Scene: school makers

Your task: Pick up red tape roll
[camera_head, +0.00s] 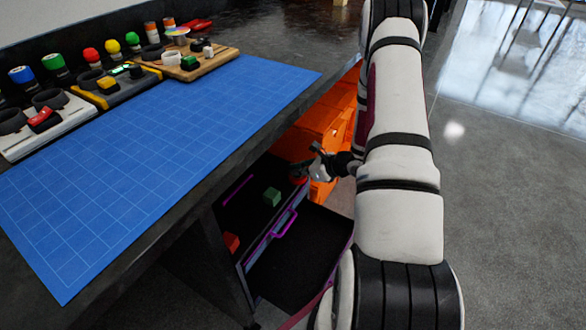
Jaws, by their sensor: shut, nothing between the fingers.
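My gripper (303,171) is small in the picture, beside the bench and over the far end of an open drawer (243,215). It is shut, and I see nothing held in it. A small red-orange round thing (298,181) shows just under the fingertips. It may be the red tape roll, but it is partly hidden and I cannot tell whether the fingers touch it. Another red-orange piece (231,242) lies at the drawer's near end, partly covered by the drawer's edge or the bench. A green block (272,197) lies between them in the drawer.
A dark bench (205,190) with a blue grid mat (150,160) overhangs the drawer. A purple handle (285,223) is on the drawer front. Orange bins (325,125) stand behind my gripper. Trays, jars and rolls line the bench's back. Grey floor on the right is clear.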

